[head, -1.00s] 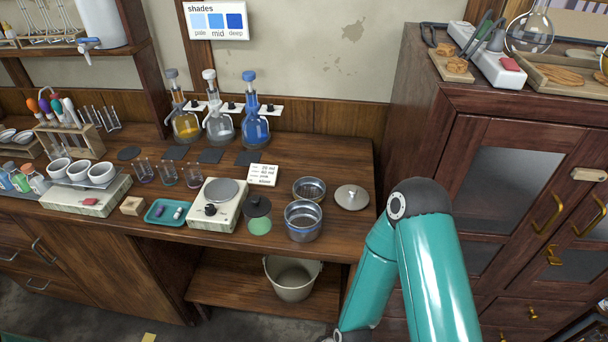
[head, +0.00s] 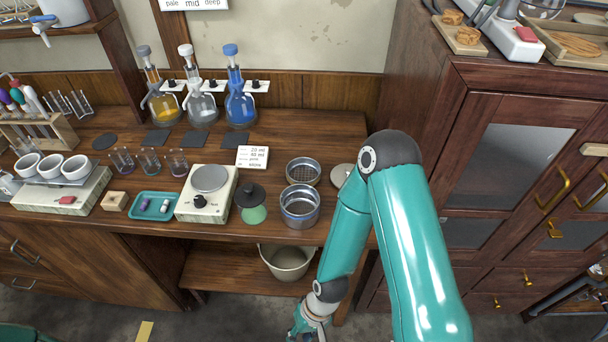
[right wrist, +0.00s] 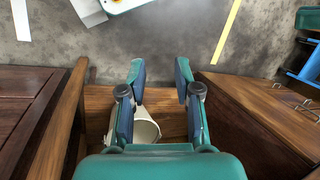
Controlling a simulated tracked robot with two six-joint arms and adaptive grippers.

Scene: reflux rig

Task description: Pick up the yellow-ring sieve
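Two round metal sieves stand near the front right of the bench in the head view. The rear sieve (head: 303,170) shows a mesh floor. The front one (head: 300,207) is taller, perhaps a stack, with a bluish band. I cannot make out a yellow ring on either. My right gripper (right wrist: 161,88) is open and empty in the right wrist view, with its fingers apart. In the head view its wrist is low at the bottom edge, below and in front of the bench. My left gripper is not in view.
A metal lid (head: 342,177) lies right of the sieves, partly behind my right arm. A green jar with a dark lid (head: 252,204) and a balance (head: 206,202) stand to their left. A bucket (head: 287,262) sits on the low shelf. A tall cabinet (head: 500,150) is on the right.

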